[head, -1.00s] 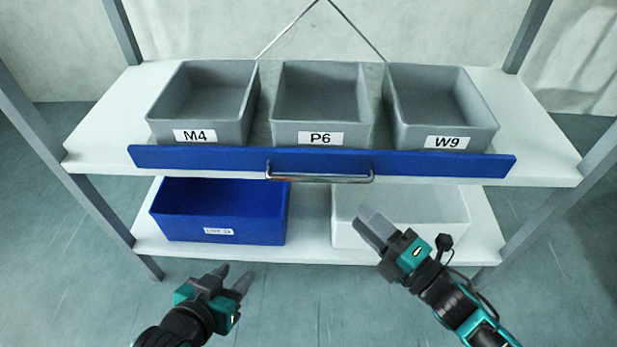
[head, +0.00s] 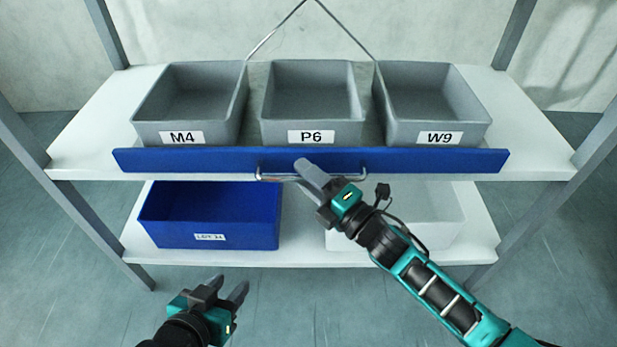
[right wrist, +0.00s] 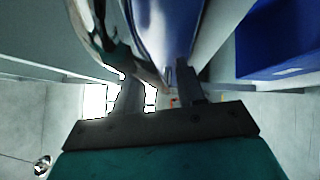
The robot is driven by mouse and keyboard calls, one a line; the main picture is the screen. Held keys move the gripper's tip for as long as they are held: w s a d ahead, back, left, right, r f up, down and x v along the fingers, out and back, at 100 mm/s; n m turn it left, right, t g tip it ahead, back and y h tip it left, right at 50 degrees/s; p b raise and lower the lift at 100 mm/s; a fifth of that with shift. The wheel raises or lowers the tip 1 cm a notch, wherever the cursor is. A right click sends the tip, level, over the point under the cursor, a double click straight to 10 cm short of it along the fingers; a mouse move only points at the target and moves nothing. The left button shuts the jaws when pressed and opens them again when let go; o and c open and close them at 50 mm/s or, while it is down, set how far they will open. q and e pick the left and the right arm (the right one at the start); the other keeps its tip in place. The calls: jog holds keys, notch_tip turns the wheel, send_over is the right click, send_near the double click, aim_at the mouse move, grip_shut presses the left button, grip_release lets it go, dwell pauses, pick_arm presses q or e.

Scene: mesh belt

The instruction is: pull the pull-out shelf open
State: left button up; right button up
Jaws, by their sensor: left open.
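The pull-out shelf has a long blue front panel (head: 200,160) on the upper level of the rack, with a chrome bar handle (head: 275,178) at its middle. In the right wrist view the handle (right wrist: 98,35) looms large, curving down toward the space between the fingers. My right gripper (head: 308,170) is at the handle, its fingers overlapping the bar in the head view. In the wrist view its fingers (right wrist: 157,85) are apart; contact with the bar cannot be told. My left gripper (head: 228,288) is open and empty, low in front of the rack.
Three grey bins stand behind the blue front: M4 (head: 150,125), P6 (head: 275,125) and W9 (head: 400,127). A blue bin (head: 170,235) and a white bin (head: 450,215), partly behind my right arm, are on the lower shelf (head: 300,258). Grey posts (head: 85,225) flank the rack.

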grip_shut()
dwell(0.4)
